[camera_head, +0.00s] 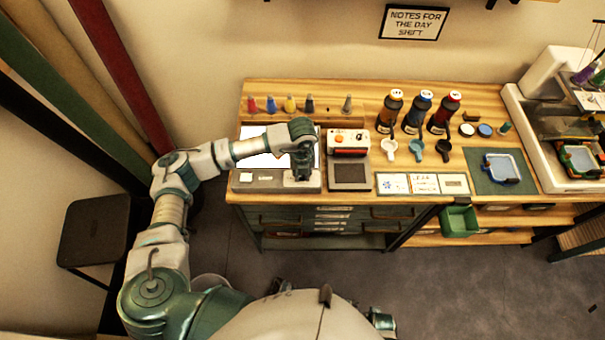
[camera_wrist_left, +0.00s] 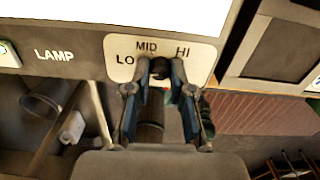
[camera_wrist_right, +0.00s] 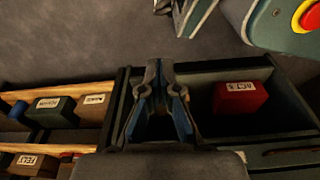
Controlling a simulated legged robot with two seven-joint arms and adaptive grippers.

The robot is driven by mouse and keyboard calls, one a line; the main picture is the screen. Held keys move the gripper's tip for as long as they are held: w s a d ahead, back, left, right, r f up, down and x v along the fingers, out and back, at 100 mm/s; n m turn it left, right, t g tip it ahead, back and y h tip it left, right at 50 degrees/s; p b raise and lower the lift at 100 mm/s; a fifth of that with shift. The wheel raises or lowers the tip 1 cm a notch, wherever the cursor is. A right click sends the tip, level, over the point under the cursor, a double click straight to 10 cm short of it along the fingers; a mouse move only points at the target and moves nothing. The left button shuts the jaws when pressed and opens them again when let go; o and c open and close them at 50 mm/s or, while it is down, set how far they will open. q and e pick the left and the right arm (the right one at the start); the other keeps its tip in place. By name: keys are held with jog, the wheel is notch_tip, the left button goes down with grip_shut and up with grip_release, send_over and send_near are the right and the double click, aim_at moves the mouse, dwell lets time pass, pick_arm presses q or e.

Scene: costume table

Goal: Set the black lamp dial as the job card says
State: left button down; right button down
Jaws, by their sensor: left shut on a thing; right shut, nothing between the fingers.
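The black lamp dial (camera_wrist_left: 159,68) sits on a pale plate (camera_wrist_left: 118,47) marked LO, MID and HI, beside the word LAMP. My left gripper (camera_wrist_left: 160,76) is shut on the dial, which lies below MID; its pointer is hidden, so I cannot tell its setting. In the head view my left gripper (camera_head: 302,174) is over the right end of the light box's front panel (camera_head: 262,178). Small printed cards (camera_head: 424,183) lie to the right; their text is too small to read. My right gripper (camera_wrist_right: 158,68) is shut and empty in its wrist view.
Bottles (camera_head: 421,112), scoops and a framed blue piece (camera_head: 501,167) are farther right. Below the right gripper is an open drawer with a red block (camera_wrist_right: 239,97).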

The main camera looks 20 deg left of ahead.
pick_arm(q)
jog(key=shift+w+r+m+b, duration=0.15)
jog(key=shift+m+b, duration=0.3)
jog(key=shift+m, duration=1.45)
pick_arm(e)
jog(key=shift+w+a+r, duration=0.1)
jog(key=shift+w+r, duration=0.75)
jog(key=shift+r, duration=0.25)
pick_arm(q)
jog(key=c, duration=1)
grip_release()
jog(key=shift+w, duration=0.1)
pick_arm(e)
jog(key=shift+w, duration=0.1)
jog(key=shift+w, duration=0.1)
pick_arm(q)
notch_tip(320, 180, up, 12)
jog(key=shift+f, duration=0.2)
